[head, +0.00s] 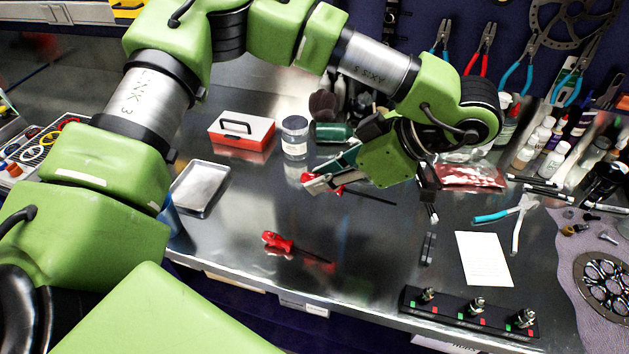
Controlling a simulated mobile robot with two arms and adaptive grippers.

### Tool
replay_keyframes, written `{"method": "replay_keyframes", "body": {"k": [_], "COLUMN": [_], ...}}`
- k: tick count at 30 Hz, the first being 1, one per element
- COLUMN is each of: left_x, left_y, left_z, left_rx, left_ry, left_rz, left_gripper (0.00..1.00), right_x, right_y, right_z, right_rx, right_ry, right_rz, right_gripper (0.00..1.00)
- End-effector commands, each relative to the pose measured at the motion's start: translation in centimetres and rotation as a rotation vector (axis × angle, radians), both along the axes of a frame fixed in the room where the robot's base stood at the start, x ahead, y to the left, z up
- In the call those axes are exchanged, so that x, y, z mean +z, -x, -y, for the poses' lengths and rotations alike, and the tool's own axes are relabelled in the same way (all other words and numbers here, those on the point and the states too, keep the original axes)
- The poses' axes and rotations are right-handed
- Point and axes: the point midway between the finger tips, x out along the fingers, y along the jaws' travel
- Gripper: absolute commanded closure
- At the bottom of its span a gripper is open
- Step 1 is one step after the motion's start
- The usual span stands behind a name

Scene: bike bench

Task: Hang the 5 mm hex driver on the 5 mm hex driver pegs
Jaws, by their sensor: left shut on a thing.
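My left gripper (318,182) is above the middle of the metal bench, its fingers pointing left in the picture. It is shut on a red-handled driver (375,196), whose thin dark shaft sticks out to the right. The fingers partly hide the handle. A second red-handled driver (278,242) lies on the bench nearer the front edge, its shaft pointing right. I cannot read a size on either driver. A dark pegboard (420,22) with hanging tools stands at the back; I cannot make out the 5 mm hex driver pegs. My right gripper is not in view.
Left of the gripper are a red-and-white toolbox (241,131), a jar (295,138) and a metal tray (201,188). Bottles crowd the back right. The front middle is mostly clear.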

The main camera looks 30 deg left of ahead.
Motion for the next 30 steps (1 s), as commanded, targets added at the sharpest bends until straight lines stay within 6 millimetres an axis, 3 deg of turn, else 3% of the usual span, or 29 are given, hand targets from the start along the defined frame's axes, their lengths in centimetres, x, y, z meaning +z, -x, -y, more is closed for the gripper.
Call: {"method": "replay_keyframes", "body": {"k": [12,18,27,30], "left_x": [-4.6,-7.6,-9.9,-11.1], "left_y": [-5.9,-7.6,-8.8,-8.8], "left_z": [-7.0,-8.7,-10.1,-10.2], "left_rx": [0.006,0.004,0.005,0.001], "left_ry": [0.001,0.000,0.001,-0.002], "left_rz": [-0.008,-0.003,-0.003,-0.006], "left_gripper": [1.00,1.00,1.00,1.00], "right_x": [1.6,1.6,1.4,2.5], "right_y": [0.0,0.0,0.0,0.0], "right_z": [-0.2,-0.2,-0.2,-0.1], "right_rx": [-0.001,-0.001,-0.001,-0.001], "right_ry": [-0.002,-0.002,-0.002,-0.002], "right_rz": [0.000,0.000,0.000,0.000], "right_gripper": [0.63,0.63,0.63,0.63]}}
